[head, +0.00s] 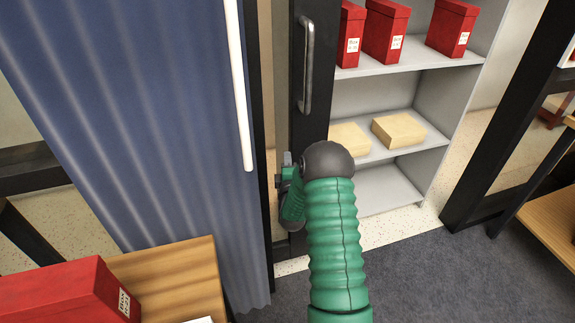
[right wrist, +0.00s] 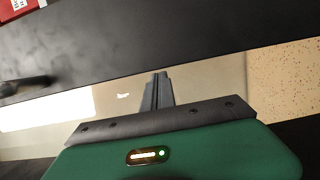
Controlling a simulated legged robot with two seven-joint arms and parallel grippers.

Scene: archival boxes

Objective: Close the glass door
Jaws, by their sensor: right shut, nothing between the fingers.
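The glass door shows in the head view as a black upright frame (head: 318,100) with a grey bar handle (head: 307,65). To its right is an open gap with shelves beyond. A narrow strip of glass shows left of the frame. My right gripper (head: 285,172) is low beside the frame's left side, below the handle, partly hidden by my wrist. In the right wrist view its fingers (right wrist: 158,86) are shut and empty, pointing at the black frame (right wrist: 180,40) across the pale glass strip. Whether they touch is unclear. The handle (right wrist: 25,86) is at left there. My left gripper is out of view.
Grey shelves (head: 415,62) beyond the gap hold red boxes (head: 386,30) and tan boxes (head: 399,130). A blue curtain (head: 130,110) hangs at left. A red box (head: 65,293) rests on a wooden surface (head: 175,280) in front. Dark carpet (head: 440,275) is clear at lower right.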

